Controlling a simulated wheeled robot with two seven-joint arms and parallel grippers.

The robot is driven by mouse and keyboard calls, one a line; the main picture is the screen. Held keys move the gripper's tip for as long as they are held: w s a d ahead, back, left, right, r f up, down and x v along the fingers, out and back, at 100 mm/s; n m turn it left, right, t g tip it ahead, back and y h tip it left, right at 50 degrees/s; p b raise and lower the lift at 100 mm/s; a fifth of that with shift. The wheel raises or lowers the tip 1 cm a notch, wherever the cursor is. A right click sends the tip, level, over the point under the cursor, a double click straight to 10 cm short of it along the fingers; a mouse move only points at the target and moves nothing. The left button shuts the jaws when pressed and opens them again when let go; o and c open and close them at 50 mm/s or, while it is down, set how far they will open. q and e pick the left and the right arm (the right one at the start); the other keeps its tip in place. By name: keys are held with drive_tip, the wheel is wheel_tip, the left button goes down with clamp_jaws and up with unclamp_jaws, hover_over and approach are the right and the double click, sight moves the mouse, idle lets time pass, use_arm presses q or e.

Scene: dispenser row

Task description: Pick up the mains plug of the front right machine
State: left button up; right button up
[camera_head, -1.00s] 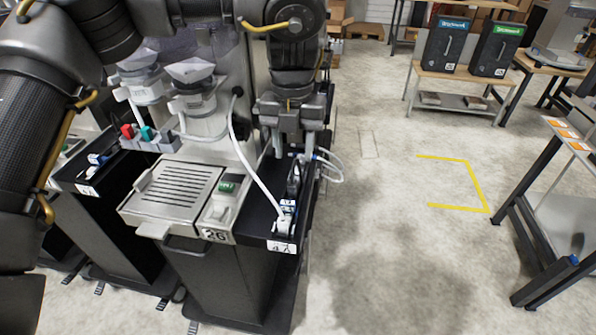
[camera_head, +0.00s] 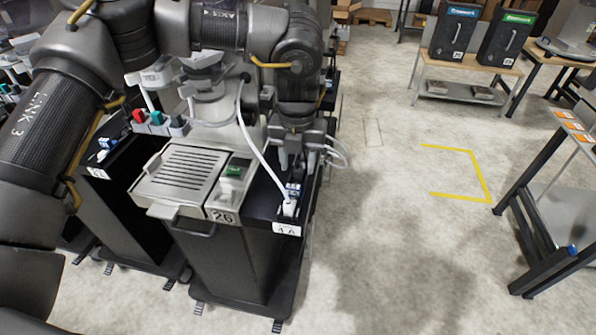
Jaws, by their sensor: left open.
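The front machine (camera_head: 185,180), labelled 26, stands on a black cabinet with a drip grille in front. A white cable (camera_head: 252,140) runs from its upper body down to a white mains plug (camera_head: 289,208). The plug sits at the front end of the black ledge on the machine's right side, above a white label. My left gripper (camera_head: 298,164) points down over this ledge, behind and above the plug. It is open and apart from the plug. A dark item with blue and white marks (camera_head: 293,189) lies just behind the plug. My right gripper is not in view.
Another black cabinet (camera_head: 110,185) stands close on the left. The floor (camera_head: 390,230) to the right is clear up to a dark-framed table (camera_head: 540,225). My left arm hides much of the upper left.

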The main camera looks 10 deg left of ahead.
use_arm(q)
wheel_tip(320, 180, down, 2)
drive_tip(key=shift+f, duration=0.1)
clamp_jaws()
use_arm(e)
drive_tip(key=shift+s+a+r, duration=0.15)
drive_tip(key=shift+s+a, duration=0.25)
